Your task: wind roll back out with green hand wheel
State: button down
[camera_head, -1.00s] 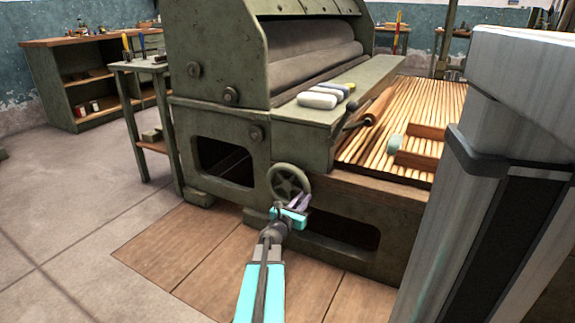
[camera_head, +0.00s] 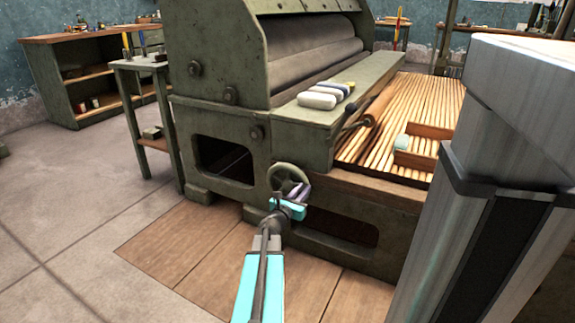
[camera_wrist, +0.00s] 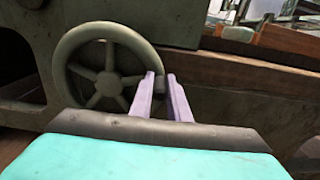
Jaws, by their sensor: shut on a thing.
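The green hand wheel (camera_head: 287,176) is upright on the front of the green machine, low down. In the wrist view the wheel (camera_wrist: 100,75) shows its round rim and several spokes. My gripper (camera_head: 298,190) is at the wheel's right side. Its purple fingers (camera_wrist: 161,88) are closed around a short dark handle (camera_wrist: 161,85) at the rim's right edge; the fingers hide part of it. A large grey roll (camera_head: 320,58) lies across the machine's upper opening.
A side table (camera_head: 140,65) stands left. Wooden boards (camera_head: 180,245) cover the floor in front.

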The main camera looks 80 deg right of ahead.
aim_at(297, 172)
jog(key=r+p, duration=0.1)
jog(key=w+r+p, duration=0.1)
jog(key=r, duration=0.1)
jog(key=shift+w+d+p, duration=0.3)
jog(key=shift+p, duration=0.1)
jog(key=shift+w+r, duration=0.1)
jog(key=shift+w+d+r+p, duration=0.2)
jog(key=shift+w+r+p, duration=0.35)
jog(key=shift+w+p, duration=0.1)
jog(key=shift+w+d+r+p, duration=0.15)
jog(key=shift+w+r+p, duration=0.35)
jog(key=shift+w+p, duration=0.1)
jog(key=c, duration=1.7)
grip_release()
jog(key=shift+s+f, duration=0.1)
jog(key=shift+f, duration=0.05)
jog(key=shift+s+a, duration=0.1)
